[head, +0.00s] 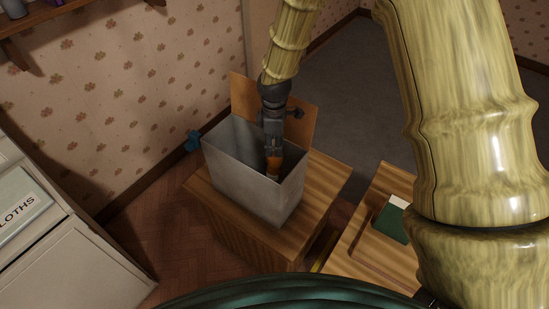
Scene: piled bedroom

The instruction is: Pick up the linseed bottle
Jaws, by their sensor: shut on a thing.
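My gripper (273,148) points down into an open grey metal bin (235,175) that stands on a wooden box-like stand. It is shut on a small orange-brown thing (273,163), which looks like the linseed bottle; no label can be read at this size. The held thing is inside the bin, below its rim. Its lower end and the bin floor are hard to make out, so I cannot tell whether it touches the bottom.
A brown board (243,97) rises behind the bin. The wooden stand (314,203) has some bare top at the right. A wooden surface (352,258) with a green book (391,224) lies nearby. A pale cabinet (75,262) stands at left, a wall shelf (45,14) above.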

